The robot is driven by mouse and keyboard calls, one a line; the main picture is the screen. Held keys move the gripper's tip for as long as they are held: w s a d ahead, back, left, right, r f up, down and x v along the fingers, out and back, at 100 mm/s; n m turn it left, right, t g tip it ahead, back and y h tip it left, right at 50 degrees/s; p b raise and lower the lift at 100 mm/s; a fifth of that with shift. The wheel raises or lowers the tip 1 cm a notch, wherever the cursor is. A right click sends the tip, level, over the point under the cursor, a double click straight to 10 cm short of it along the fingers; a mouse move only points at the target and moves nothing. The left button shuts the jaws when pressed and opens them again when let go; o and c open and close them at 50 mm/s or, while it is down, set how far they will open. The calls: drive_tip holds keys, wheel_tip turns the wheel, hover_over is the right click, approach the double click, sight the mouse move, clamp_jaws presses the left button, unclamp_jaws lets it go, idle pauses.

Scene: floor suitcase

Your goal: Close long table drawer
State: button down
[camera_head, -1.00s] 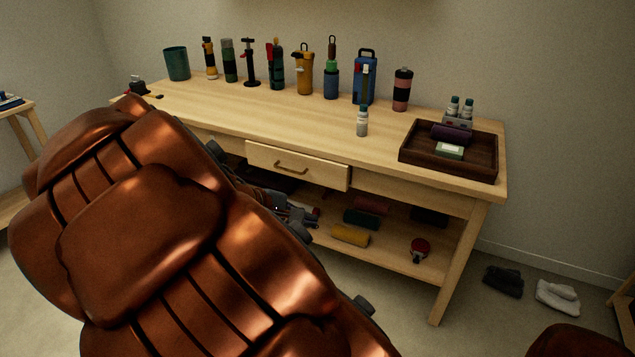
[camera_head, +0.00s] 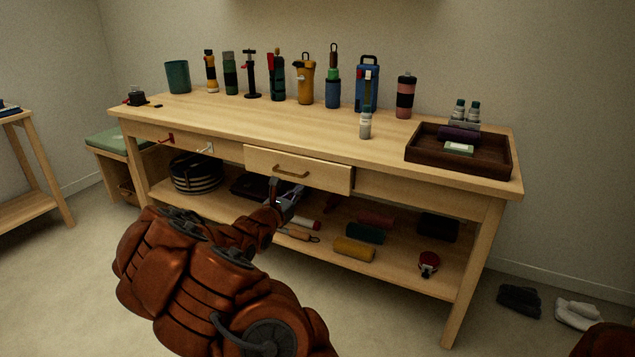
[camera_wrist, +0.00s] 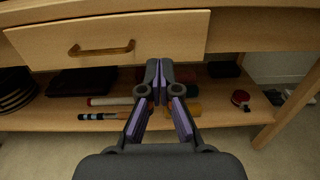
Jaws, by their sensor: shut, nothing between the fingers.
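The long wooden table (camera_head: 230,115) stands against the wall. Its drawer (camera_head: 325,176) juts out a little from the front, so it is partly open. The drawer has a brown bar handle (camera_head: 291,172). In the wrist view the drawer front (camera_wrist: 175,38) fills the upper left, with the handle (camera_wrist: 101,49) left of my fingers. My gripper (camera_wrist: 160,66) is shut and empty, just below the drawer's lower edge in that view. In the head view my gripper (camera_head: 276,188) is in front of the table, below and left of the handle; contact cannot be told.
Bottles and tools line the table's back, with a dark tray (camera_head: 420,160) at right. The lower shelf (camera_head: 385,260) holds rolled items, including a yellow roll (camera_head: 354,249), and a striped round bag (camera_head: 196,173). Table legs stand at both ends. Floor in front is clear.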

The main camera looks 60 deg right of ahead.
sight(322, 169)
drive_tip(key=d+b, duration=0.1)
drive_tip(key=d, duration=0.8)
drive_tip(key=d+b, duration=0.1)
drive_tip(key=d, duration=0.4)
drive_tip(key=shift+w+f+b, duration=0.3)
drive_tip(key=shift+w, duration=0.05)
drive_tip(key=shift+r, duration=0.1)
